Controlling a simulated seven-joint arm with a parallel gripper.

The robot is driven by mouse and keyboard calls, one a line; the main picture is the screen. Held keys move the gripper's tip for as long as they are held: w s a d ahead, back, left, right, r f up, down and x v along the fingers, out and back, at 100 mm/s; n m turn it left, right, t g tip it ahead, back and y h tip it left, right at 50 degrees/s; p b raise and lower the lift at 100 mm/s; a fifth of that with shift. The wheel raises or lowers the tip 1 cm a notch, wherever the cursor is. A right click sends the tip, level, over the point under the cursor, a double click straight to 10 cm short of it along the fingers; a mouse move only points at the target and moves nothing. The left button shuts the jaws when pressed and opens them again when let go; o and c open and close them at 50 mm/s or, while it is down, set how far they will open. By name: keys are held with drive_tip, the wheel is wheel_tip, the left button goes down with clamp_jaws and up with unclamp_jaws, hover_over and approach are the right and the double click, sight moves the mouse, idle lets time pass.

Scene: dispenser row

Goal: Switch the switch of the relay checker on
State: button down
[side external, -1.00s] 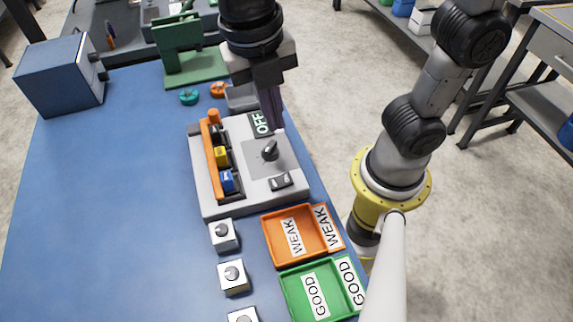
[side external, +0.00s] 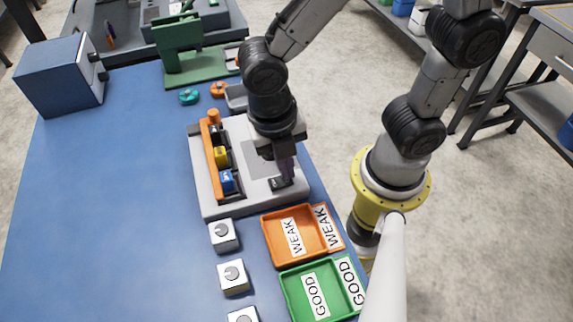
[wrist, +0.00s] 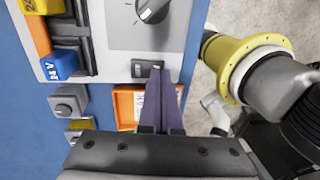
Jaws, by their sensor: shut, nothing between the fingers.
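The relay checker (side external: 232,204) is a grey box on the blue bench, with a dark rotary knob (wrist: 152,10) and a small black rocker switch (wrist: 141,68) on its top. My gripper (side external: 283,181) is shut and empty, pointing down at the rocker switch. In the wrist view the gripper fingertips (wrist: 160,74) overlap the right end of the switch. I cannot tell whether they touch it or which way it is tipped. In the side view my gripper and wrist hide the knob and the OFF display.
Yellow (side external: 221,157) and blue (side external: 227,181) blocks sit beside an orange bar (side external: 211,165) on the checker. An orange WEAK tray (side external: 272,240) and a green GOOD tray (side external: 292,295) lie in front. Small knobbed boxes (side external: 223,235) stand left of the trays.

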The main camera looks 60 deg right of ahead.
drive_tip(key=shift+f, duration=0.15)
drive_tip(key=shift+s+f, duration=0.1)
drive_tip(key=shift+f, duration=0.1)
idle(0.3)
drive_tip(key=shift+w+a+r, duration=0.25)
drive_tip(key=shift+w+a, duration=0.25)
drive_tip(key=shift+w, duration=0.1)
wheel_tip(320, 180, up, 14)
drive_tip(key=s+d, duration=0.1)
drive_tip(key=shift+s+d, duration=0.2)
idle(0.5)
